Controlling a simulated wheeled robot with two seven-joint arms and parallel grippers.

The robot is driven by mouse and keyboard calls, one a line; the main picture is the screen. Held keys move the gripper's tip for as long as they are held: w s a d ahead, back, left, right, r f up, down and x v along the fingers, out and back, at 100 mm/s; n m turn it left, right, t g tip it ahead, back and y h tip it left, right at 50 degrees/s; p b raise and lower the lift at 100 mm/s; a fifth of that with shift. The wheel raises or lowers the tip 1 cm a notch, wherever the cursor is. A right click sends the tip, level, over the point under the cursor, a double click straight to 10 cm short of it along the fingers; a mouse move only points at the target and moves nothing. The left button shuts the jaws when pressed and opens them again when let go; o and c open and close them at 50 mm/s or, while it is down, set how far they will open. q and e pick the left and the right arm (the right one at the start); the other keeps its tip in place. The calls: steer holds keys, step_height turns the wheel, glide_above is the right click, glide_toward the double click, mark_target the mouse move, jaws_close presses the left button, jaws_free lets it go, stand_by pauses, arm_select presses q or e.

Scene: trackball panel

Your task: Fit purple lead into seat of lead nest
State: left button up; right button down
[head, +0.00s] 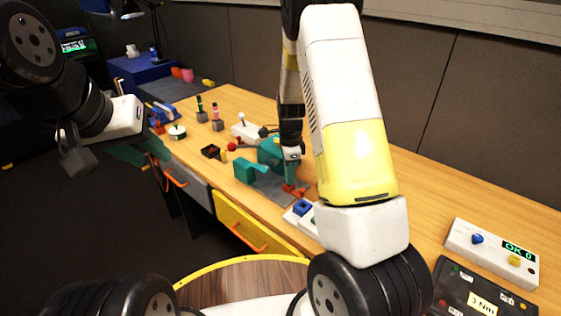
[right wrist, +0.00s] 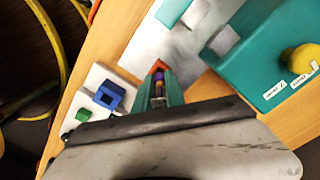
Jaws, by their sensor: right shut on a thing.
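My right gripper (head: 293,189) points down over the bench near its front edge. In the right wrist view its teal, orange-tipped fingers (right wrist: 160,78) are shut on a small purple piece, likely the purple lead (right wrist: 158,80), mostly hidden between them. A white block with a blue square socket (right wrist: 109,96) and a green square (right wrist: 83,114) lies just left of the fingers, apart from them; it may be the lead nest. It shows in the head view too, partly behind my right arm (head: 302,208). My left gripper (head: 143,150) hangs off the bench's left front; its jaw opening is unclear.
A teal fixture (head: 271,152) with a yellow knob (right wrist: 299,59) stands beside the right gripper on a grey plate (head: 268,190). A joystick box (head: 246,132) and small holders stand further back. Drawers with orange handles line the front.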

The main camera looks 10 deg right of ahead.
steer(key=c, duration=1.4)
jaws_free()
steer(key=shift+f, duration=0.1)
step_height(320, 180, up, 12)
steer(key=shift+r, duration=0.1)
steer(key=s+r+n+t, duration=0.2)
steer(key=s+r+n, duration=0.3)
steer(key=s, duration=0.3)
steer(key=s+a+r+n+t+y, duration=0.1)
steer(key=s+r+n+t, duration=0.1)
steer(key=s+r+n, duration=0.4)
steer(key=s+a+r+n+t+y, duration=0.1)
steer(key=s+r+n+t, duration=0.1)
steer(key=s+r+n, duration=0.4)
steer(key=shift+s+a+r+n, duration=0.1)
steer(key=shift+s+n, duration=0.9)
steer(key=shift+s, duration=1.15)
